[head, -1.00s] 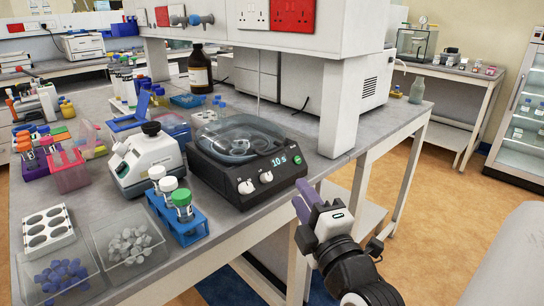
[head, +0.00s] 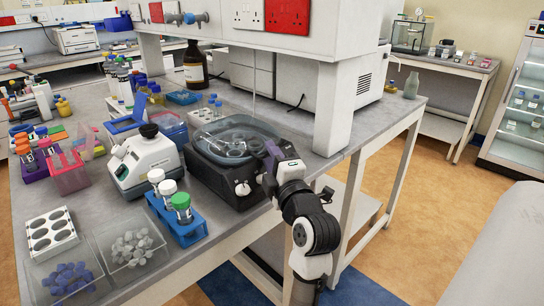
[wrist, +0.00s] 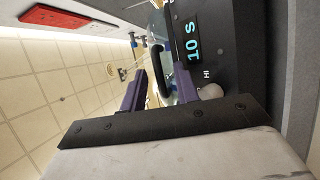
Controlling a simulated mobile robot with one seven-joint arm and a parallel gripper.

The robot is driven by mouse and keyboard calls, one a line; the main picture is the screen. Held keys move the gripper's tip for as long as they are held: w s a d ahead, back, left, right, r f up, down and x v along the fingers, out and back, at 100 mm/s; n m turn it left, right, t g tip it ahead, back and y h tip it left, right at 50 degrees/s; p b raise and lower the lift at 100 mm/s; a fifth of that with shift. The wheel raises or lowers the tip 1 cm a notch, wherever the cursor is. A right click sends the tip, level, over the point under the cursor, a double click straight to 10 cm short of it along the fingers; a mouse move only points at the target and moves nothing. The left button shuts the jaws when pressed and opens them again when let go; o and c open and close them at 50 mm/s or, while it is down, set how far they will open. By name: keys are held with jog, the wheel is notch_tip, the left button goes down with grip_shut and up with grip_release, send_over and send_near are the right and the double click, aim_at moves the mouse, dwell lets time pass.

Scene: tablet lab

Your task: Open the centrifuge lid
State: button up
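The centrifuge (head: 222,180) is a dark box on the bench with a clear round lid (head: 228,136) on top. The lid appears down over the rotor. My gripper (head: 270,154) is at the right front edge of the centrifuge, close to the lid's rim. In the wrist view the two purple fingers (wrist: 158,82) are apart. A black curved bar (wrist: 160,79), apparently the lid's handle, shows between them. The lit "10 S" display (wrist: 192,42) is beside the right finger. Whether a finger touches the bar cannot be told.
A white and black instrument (head: 143,160) and a blue rack (head: 178,221) with capped tubes stand left of the centrifuge. A white shelf post (head: 335,110) rises behind my gripper at the right.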

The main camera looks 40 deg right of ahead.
jog(key=shift+c, duration=0.4)
grip_shut()
jog(key=shift+r, duration=0.1)
